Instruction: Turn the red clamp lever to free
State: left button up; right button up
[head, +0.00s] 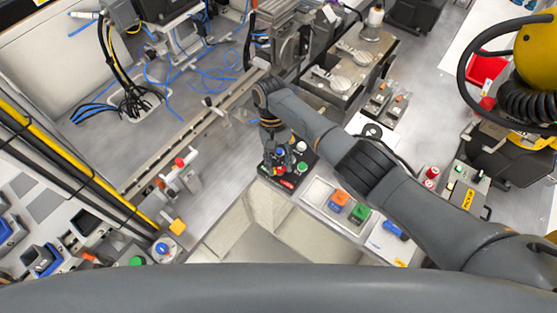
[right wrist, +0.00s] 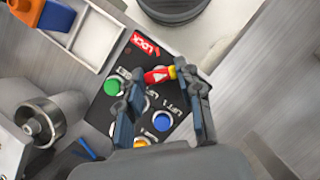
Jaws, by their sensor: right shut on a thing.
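The red clamp lever (right wrist: 159,75), red with a yellow part, sits on a black control panel (right wrist: 106,101) in the right wrist view. Its red end points left, below a red LOCK label (right wrist: 145,44). My right gripper (right wrist: 164,80) is shut on the lever, one finger on each side. In the head view my right gripper (head: 281,156) reaches down over the same panel (head: 294,179) and hides the lever there. My left gripper is not in view.
Green (right wrist: 112,86), blue (right wrist: 162,121) and yellow (right wrist: 142,143) buttons lie close to the fingers. A tray (head: 318,193) with orange and green blocks stands right of the panel. A metal rail (head: 200,118) runs along the left, with a red-tipped clamp (head: 180,162) beside it.

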jog(key=shift+m, duration=0.6)
jog(key=shift+f+y+p, duration=0.1)
jog(key=shift+y+p, duration=0.2)
jog(key=shift+p, duration=0.05)
jog(key=o, duration=1.1)
jog(key=shift+o, duration=0.2)
jog(key=shift+w+r, duration=0.1)
jog(key=shift+r, duration=0.2)
jog(key=v, duration=1.1)
jog(key=shift+r, duration=0.2)
